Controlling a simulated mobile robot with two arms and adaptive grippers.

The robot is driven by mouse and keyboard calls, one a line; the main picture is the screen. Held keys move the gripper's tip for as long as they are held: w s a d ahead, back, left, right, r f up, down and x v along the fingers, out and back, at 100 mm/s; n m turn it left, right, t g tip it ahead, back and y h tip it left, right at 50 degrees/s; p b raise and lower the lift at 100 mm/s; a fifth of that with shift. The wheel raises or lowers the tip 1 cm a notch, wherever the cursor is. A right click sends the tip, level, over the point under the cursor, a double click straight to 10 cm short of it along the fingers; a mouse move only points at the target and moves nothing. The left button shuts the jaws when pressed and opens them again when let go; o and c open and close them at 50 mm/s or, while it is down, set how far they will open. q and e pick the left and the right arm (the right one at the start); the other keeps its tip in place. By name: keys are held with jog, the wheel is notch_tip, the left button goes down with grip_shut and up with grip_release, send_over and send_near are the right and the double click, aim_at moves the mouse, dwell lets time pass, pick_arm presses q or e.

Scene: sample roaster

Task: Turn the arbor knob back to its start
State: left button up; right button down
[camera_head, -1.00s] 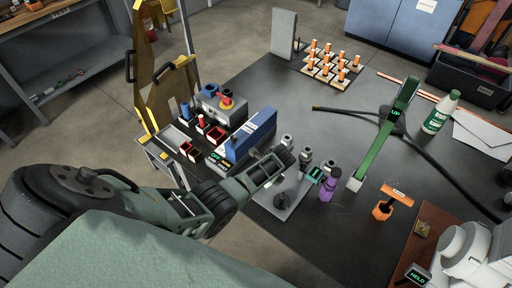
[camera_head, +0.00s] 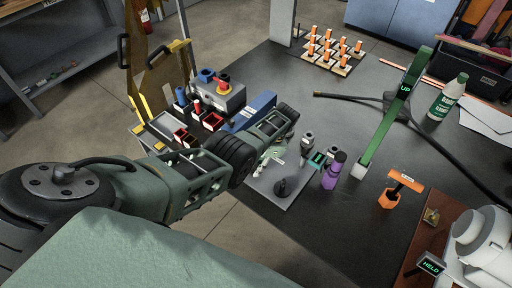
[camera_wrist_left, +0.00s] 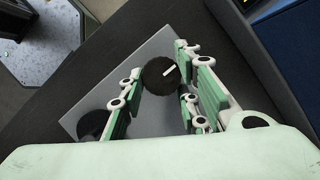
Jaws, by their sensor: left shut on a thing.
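The arbor knob (camera_wrist_left: 160,75) is a round black knob with a white line across its top, in the left wrist view. It sits over a grey plate (camera_wrist_left: 152,118), and the white line tilts up to the right. My left gripper (camera_wrist_left: 163,95) is shut on it, with a green-and-white finger on each side. In the head view my left gripper (camera_head: 272,155) reaches down over the grey plate (camera_head: 297,200); the knob is hidden or too small to tell there. My right gripper is not in view.
A dark upright post (camera_head: 282,187) stands on the plate near the gripper. A purple bottle (camera_head: 333,172) and a small grey cylinder (camera_head: 306,144) stand to the right. A blue box (camera_head: 262,102) is behind. A green lever marked UP (camera_head: 385,125) rises farther right.

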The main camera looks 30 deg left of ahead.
pick_arm(q)
jog(key=n+h+b, duration=0.1)
jog(key=n, duration=0.1)
jog(key=n+g+b, duration=0.1)
jog(key=n, duration=0.1)
jog(key=shift+s+d+f+n+h+b, duration=0.15)
jog(key=shift+f+n+h+b, duration=0.15)
jog(key=shift+f+h+b, duration=0.1)
jog(key=n+h+b, duration=0.1)
jog(key=n, duration=0.1)
jog(key=shift+n, duration=0.4)
jog(key=shift+r+n+h, duration=0.1)
jog(key=shift+n+h, duration=0.3)
jog(key=shift+n, duration=0.5)
jog(key=n, duration=0.1)
jog(key=n+h, duration=0.1)
jog(key=n, duration=0.1)
jog(key=shift+a+r+n, duration=0.15)
jog(key=shift+a+n, duration=0.05)
jog(key=shift+n, duration=0.1)
jog(key=n+h+p, duration=0.1)
jog(key=n, duration=0.1)
jog(key=n+t+p, duration=0.1)
jog(key=n, duration=0.1)
jog(key=shift+a+n+h, duration=0.1)
jog(key=shift+n+h, duration=0.2)
jog(key=shift+h, duration=0.1)
jog(key=shift+t+p, duration=0.3)
jog(key=shift+w, duration=0.2)
